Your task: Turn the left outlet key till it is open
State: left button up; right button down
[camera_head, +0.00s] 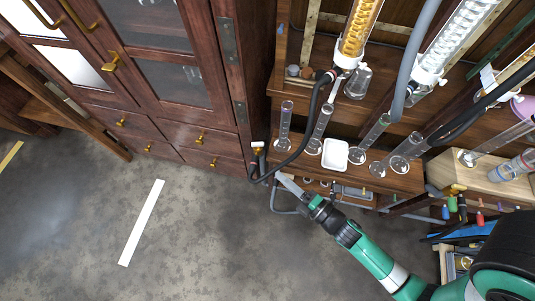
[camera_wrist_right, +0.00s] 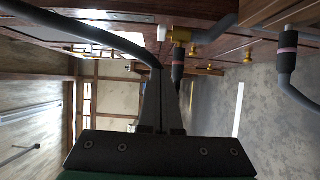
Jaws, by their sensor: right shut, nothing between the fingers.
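The left outlet (camera_head: 258,150) is at the cabinet's right edge in the head view, with a small white and brass top. In the right wrist view its brass body (camera_wrist_right: 180,36) shows beyond my fingertips, with a white end piece, which may be the key (camera_wrist_right: 162,33), on its left. A dark hose end with a pinkish band (camera_wrist_right: 179,52) joins the brass body. My right gripper (camera_head: 282,180) is shut and empty, to the lower right of the outlet in the head view. Its fingers (camera_wrist_right: 159,75) look apart from the key. My left gripper is not in view.
A dark hose (camera_head: 300,140) loops close to the gripper. Another banded hose end (camera_wrist_right: 291,42) hangs at the right in the wrist view. Glass cylinders (camera_head: 285,125) and a white tray (camera_head: 335,153) stand on the bench shelf. The floor at lower left is clear.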

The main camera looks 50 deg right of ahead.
send_near(257, 146)
jog(key=w+a, duration=0.3)
jog(key=w+d, duration=0.1)
jog(key=w+d+p, duration=0.1)
jog(key=d, duration=0.1)
jog(key=shift+w+r+p, duration=0.2)
jog(key=shift+r+p, duration=0.05)
jog(key=shift+p, duration=0.05)
jog(key=shift+w+d+f, duration=0.1)
jog(key=shift+w+d, duration=0.1)
jog(key=shift+d, duration=0.1)
